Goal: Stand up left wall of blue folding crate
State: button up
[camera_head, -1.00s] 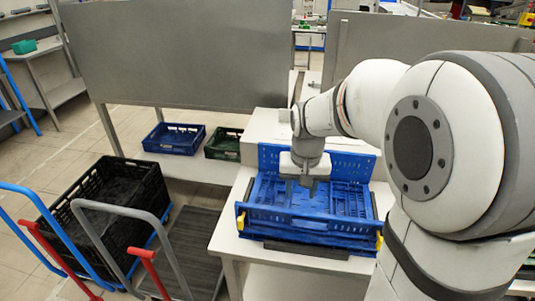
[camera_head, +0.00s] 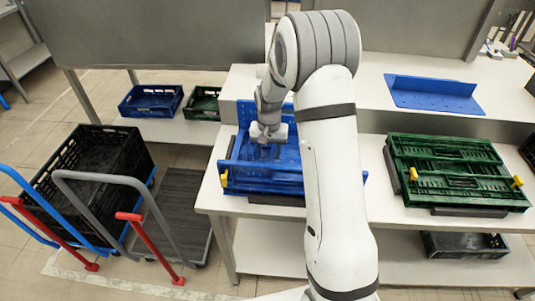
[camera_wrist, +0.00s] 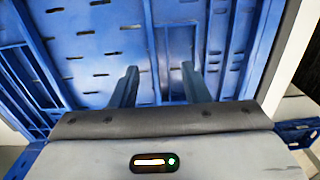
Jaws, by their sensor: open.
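The blue folding crate (camera_head: 262,182) lies on the white table, its right part hidden behind my arm. Its back wall (camera_head: 245,113) and front wall stand up. A yellow latch (camera_head: 224,178) shows at its front left corner. The left wall does not show standing; it seems to lie folded down inside. My gripper (camera_head: 268,150) points down over the left half of the crate, between the front and back walls. In the wrist view, its fingers (camera_wrist: 160,82) are apart with nothing between them, above a slotted blue panel (camera_wrist: 100,45). Whether they touch it, I cannot tell.
A folded green crate (camera_head: 445,152) lies on the table to the right, with a blue flat piece (camera_head: 435,95) behind it. A black crate (camera_head: 75,180) sits on a cart at left. A small blue crate (camera_head: 150,101) is on a shelf behind.

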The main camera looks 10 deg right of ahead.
jog(key=shift+f, duration=0.8)
jog(key=shift+c, duration=0.5)
grip_shut()
